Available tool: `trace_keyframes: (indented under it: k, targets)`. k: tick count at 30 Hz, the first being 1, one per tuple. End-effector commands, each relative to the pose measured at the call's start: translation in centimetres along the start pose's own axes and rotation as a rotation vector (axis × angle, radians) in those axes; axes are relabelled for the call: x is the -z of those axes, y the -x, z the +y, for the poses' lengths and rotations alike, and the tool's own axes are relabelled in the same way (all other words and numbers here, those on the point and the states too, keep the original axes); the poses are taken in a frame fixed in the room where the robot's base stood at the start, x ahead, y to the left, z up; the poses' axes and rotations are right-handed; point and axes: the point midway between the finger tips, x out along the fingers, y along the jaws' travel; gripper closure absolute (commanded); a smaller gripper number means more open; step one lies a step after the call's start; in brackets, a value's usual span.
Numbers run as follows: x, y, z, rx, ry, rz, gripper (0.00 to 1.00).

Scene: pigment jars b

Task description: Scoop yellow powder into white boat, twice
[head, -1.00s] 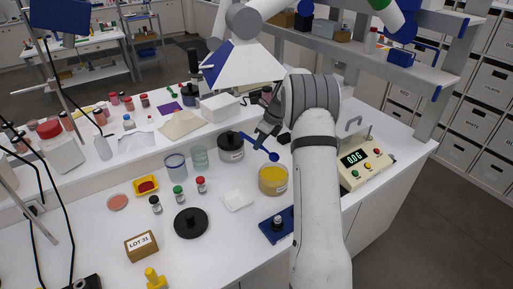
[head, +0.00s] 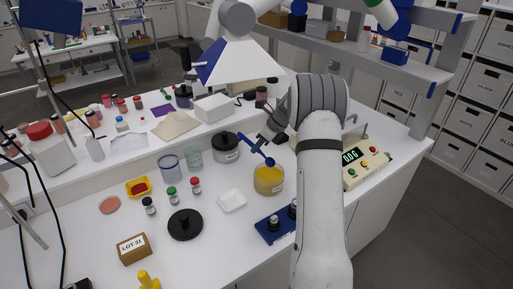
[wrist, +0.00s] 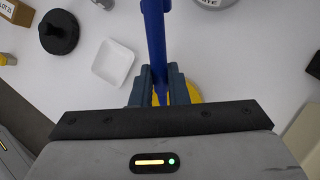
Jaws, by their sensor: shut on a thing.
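My gripper (head: 266,137) is shut on the handle of a blue scoop (head: 270,161). The scoop slants down, with its bowl over the rim of the clear jar of yellow powder (head: 269,182). I cannot tell whether the bowl holds powder. In the wrist view the gripper (wrist: 160,88) grips the blue scoop (wrist: 155,35), and a bit of the yellow jar (wrist: 194,94) shows behind the fingers. The white boat (head: 232,201) lies on the bench left of the jar. It also shows in the wrist view (wrist: 113,63), and no yellow is visible in it.
A black-lidded jar (head: 225,148) stands behind left of the powder jar. A scale (head: 360,166) is to the right and a blue weight block (head: 273,229) in front. A black lid (head: 185,225) and small vials lie left of the boat.

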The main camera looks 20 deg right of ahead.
Motion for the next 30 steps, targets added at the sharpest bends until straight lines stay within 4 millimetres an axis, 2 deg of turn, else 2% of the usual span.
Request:
trace_keyframes:
  k: [15, 30]
  targets:
    - [1.2, -0.6, -0.2, 0.001, 0.016, -0.083, 1.00]
    - [3.5, -3.1, -0.6, 0.000, 0.016, -0.082, 1.00]
